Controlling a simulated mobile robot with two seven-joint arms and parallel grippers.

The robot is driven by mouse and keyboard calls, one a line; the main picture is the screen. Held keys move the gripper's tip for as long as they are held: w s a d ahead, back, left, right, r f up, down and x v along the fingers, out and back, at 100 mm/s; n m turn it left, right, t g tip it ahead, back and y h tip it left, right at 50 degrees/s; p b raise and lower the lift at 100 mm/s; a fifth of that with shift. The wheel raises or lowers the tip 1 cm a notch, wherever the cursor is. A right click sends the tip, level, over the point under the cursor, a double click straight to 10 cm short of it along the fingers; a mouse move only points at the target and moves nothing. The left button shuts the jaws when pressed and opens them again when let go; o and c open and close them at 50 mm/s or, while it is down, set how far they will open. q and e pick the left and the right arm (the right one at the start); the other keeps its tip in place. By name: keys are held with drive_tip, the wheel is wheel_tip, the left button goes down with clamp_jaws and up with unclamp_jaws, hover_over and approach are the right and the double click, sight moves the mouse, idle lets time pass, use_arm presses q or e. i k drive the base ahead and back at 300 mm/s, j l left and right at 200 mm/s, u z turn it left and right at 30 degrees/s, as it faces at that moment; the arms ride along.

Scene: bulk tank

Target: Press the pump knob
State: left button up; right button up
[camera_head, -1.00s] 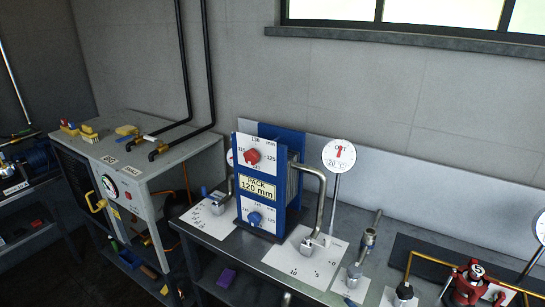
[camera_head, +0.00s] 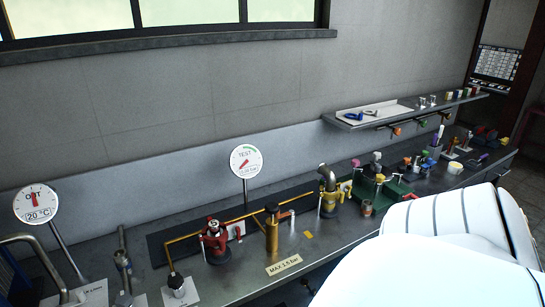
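A brass upright cylinder (camera_head: 272,237) with a dark knob (camera_head: 271,208) on top stands on the bench, behind a "MAX 1.5 bar" label (camera_head: 284,265). To its left stands a red valve-like unit (camera_head: 215,240), joined by a brass pipe. Further left is a small fitting with a dark top (camera_head: 176,282). I cannot tell for certain which part is the pump knob. Neither gripper is in view. A large white part of my own body covers the lower right and hides part of the bench.
A "TEST" dial (camera_head: 246,161) stands behind the cylinder, and an "OUT" dial (camera_head: 37,203) at far left. A yellow fitting with a bent grey pipe (camera_head: 328,195) and a green tray (camera_head: 389,192) stand to the right. A wall shelf (camera_head: 410,112) overhangs the bench's far end.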

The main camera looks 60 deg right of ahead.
sight(271, 208)
drive_tip(key=z, duration=1.95)
